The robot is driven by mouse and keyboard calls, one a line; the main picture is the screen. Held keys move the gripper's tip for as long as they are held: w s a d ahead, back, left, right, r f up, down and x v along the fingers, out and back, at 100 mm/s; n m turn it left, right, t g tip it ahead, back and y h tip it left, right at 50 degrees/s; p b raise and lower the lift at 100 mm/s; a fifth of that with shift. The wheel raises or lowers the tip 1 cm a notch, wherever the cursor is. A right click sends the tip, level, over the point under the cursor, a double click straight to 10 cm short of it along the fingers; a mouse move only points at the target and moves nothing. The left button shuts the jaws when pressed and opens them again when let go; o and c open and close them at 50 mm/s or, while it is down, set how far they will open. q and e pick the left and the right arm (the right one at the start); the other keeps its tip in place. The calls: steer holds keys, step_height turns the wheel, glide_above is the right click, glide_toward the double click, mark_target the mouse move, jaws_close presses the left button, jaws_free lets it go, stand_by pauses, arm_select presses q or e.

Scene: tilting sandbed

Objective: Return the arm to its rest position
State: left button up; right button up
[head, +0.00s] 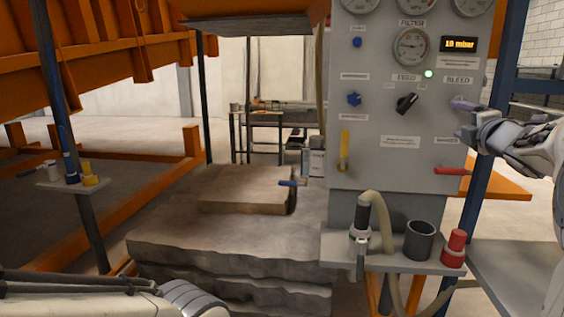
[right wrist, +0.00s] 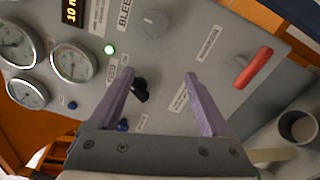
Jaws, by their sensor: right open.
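My right gripper (head: 460,119) is in front of the right side of the grey control panel (head: 380,155), near the BLEED label. In the right wrist view, its two purple fingers (right wrist: 159,76) are spread apart with nothing between them. The black FEED knob (right wrist: 140,88) shows beside one finger; the round grey BLEED knob (right wrist: 154,23) lies beyond the fingertips. In the head view the black knob (head: 407,103) is turned at a slant, and the gripper hides the BLEED knob. My left arm shows at the lower left, but its gripper is out of view.
A red lever (head: 452,171) is on the panel's lower right. Below, a shelf (head: 390,265) carries a hose nozzle (head: 360,240), a dark cup (head: 419,240) and a red cylinder (head: 454,248). A blue post (head: 490,130) stands close by the right gripper.

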steer(key=w+a+f+m+g+y, duration=0.15)
steer(key=a+f+m, duration=0.35)
steer(key=a, duration=0.7)
steer(key=s+a+f+m+g+y, duration=0.1)
steer(key=s+a+f+m+g, duration=0.2)
steer(key=a+f, duration=0.55)
steer(key=s+a+f+m+g+y, duration=0.1)
steer(key=s+a+f+g, duration=0.35)
steer(key=a+f, duration=0.45)
steer(key=s+a+f+m+g, duration=0.1)
steer(key=s+a+f+g, duration=0.25)
steer(key=s, duration=0.65)
steer(key=s+a+f+m+g+y, duration=0.15)
steer(key=s+a+f, duration=0.3)
steer(key=s, duration=0.55)
steer(key=s+a+f+g, duration=0.3)
steer(key=s+a+g, duration=0.1)
steer(key=s, duration=0.6)
step_height(320, 180, up, 14)
steer(key=p, duration=1.4)
steer(key=shift+r+p, duration=0.15)
steer(key=shift+p, duration=0.25)
steer(key=shift+a, duration=0.1)
